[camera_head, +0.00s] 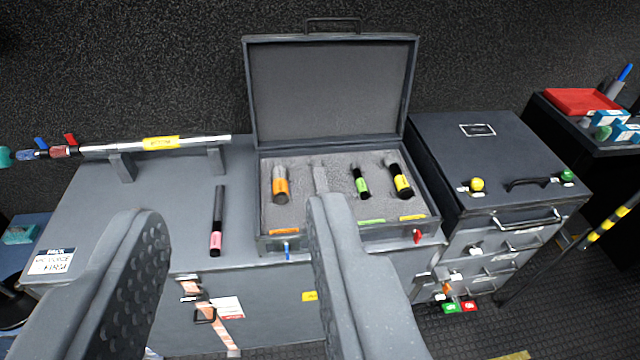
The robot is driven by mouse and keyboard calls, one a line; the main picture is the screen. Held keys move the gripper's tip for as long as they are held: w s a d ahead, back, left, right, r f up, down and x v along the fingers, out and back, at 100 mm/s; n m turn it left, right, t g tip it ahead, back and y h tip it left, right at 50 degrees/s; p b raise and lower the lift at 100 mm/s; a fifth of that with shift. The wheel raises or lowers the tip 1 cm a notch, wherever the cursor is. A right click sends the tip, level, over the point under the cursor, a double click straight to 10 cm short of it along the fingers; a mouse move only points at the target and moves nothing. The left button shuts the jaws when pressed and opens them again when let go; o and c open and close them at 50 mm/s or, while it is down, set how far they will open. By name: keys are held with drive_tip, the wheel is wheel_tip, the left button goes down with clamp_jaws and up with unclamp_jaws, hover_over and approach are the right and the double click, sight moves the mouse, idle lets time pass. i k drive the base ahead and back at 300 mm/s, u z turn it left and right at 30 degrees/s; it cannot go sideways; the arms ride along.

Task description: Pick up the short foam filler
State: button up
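An open dark case (252,100) stands on the grey bench with its lid up and a grey foam insert (342,200) inside. In the foam, between an orange-banded and a green-banded cylinder, a pale grey narrow shape (320,176) shows; I cannot tell if it is the short foam filler or an empty slot. My right finger hides its lower part. No other piece is clearly a foam filler. My gripper (230,212) is open and empty, its fingers apart in front of the bench and case.
The foam holds orange (281,185), green (360,182) and yellow-banded (399,180) cylinders. A black pink-banded cylinder (217,222) lies on the bench, seen between my fingers. A silver pole (190,142) rests on brackets behind. A drawer cabinet (480,165) stands right. The bench left of the case is mostly clear.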

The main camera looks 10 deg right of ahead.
sight(321, 183)
drive_tip(key=k, duration=1.25)
drive_tip(key=z, duration=0.45)
drive_tip(key=i, duration=2.15)
drive_tip(key=u, duration=0.9)
drive_tip(key=k, duration=0.75)
drive_tip(key=u, duration=0.15)
drive_tip(key=i, duration=0.6)
drive_tip(key=z, duration=0.05)
